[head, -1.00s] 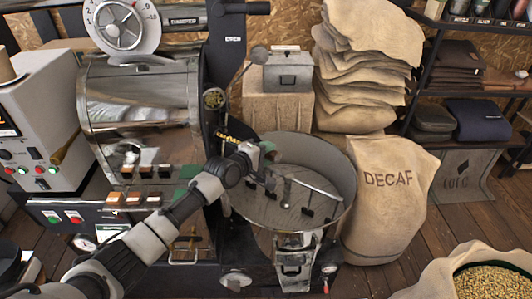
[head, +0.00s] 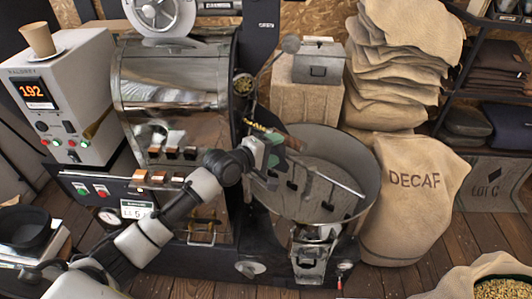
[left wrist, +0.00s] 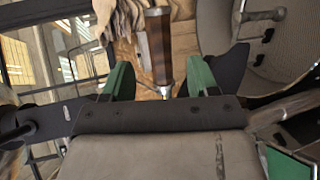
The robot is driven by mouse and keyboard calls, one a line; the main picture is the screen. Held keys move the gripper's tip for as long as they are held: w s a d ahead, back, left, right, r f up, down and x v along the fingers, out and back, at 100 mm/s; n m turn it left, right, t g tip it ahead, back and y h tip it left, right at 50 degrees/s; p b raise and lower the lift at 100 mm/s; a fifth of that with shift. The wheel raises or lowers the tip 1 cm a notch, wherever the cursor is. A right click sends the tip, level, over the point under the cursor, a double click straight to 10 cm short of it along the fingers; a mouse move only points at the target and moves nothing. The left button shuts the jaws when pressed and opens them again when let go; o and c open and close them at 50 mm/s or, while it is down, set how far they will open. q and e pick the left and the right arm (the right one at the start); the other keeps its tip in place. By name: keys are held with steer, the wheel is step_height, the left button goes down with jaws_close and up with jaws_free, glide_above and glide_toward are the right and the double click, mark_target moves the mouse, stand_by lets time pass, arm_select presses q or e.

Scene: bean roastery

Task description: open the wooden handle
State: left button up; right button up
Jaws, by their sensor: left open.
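The wooden handle (left wrist: 158,48) shows in the left wrist view as a dark brown grip with metal ends, between the two green fingers of my left gripper (left wrist: 159,78). Gaps show on both sides of it, and the fingers do not touch it. How deep it sits between them I cannot tell. In the head view my left gripper (head: 274,156) is open at the roaster's front, over the left rim of the round cooling tray (head: 325,207). A brown part, probably the handle, shows just above the gripper. My right gripper is not in view.
The steel roaster drum (head: 175,75) stands left of the gripper. A control box (head: 75,100) reading 192 is at the left. A DECAF sack (head: 413,215) stands right of the cooling tray, and a sack of beans (head: 445,285) is at the lower right.

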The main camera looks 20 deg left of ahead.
arm_select(q)
steer(key=v, duration=0.3)
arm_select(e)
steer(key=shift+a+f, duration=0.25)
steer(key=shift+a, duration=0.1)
